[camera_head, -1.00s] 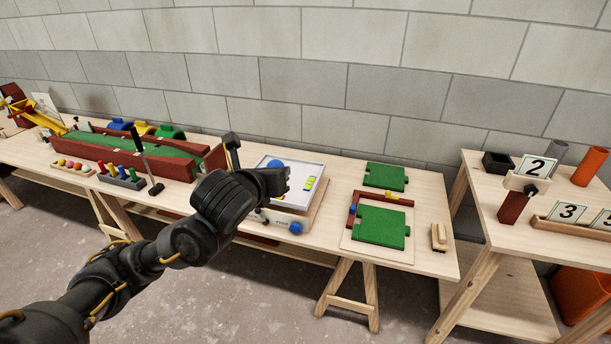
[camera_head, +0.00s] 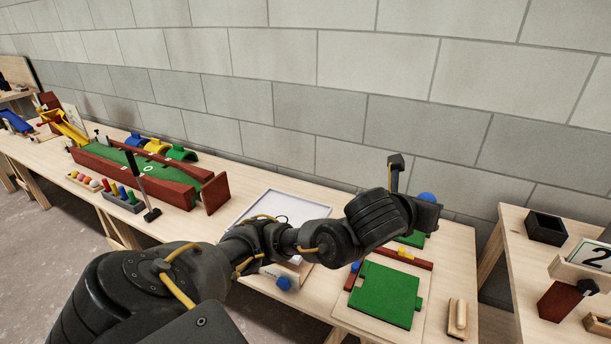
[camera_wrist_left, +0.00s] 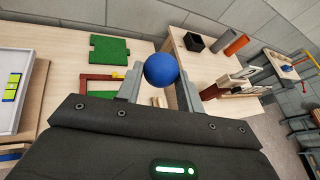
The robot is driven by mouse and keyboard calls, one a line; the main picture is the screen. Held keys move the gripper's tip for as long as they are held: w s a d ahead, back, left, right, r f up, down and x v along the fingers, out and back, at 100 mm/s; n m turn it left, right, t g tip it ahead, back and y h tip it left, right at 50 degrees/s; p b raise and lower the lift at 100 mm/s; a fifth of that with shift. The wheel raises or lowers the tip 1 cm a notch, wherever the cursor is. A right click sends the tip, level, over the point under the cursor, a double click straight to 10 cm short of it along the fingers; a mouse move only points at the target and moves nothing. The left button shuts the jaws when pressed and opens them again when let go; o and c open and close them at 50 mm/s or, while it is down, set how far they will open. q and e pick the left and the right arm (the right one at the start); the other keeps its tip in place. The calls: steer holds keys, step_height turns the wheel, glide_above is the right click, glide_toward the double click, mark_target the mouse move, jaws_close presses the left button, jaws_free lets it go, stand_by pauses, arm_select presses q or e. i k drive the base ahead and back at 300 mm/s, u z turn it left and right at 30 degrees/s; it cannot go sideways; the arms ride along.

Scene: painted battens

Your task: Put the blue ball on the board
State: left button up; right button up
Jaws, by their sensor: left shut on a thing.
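The blue ball (camera_head: 427,198) is in my left gripper (camera_head: 418,190), above the table's right part; the gripper partly hides it in the head view. In the left wrist view the ball (camera_wrist_left: 161,70) sits between the two grey fingers of the left gripper (camera_wrist_left: 160,80), which is shut on it. A white framed board (camera_head: 240,215) lies on the table, largely covered by my left arm. My right gripper is not in view.
Green puzzle-like plates (camera_head: 383,295) lie below the left gripper, with a red frame (camera_head: 405,258) beside them. A wooden block (camera_head: 457,318) is at the table's right end. A second table (camera_head: 530,270) holds a black box (camera_head: 546,228). A grey block wall stands behind.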

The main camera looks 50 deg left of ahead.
mark_target(281, 220)
steer(key=u, duration=0.25)
steer(key=i, duration=0.65)
steer(key=u, duration=0.75)
steer(key=i, duration=0.35)
steer(key=u, duration=0.35)
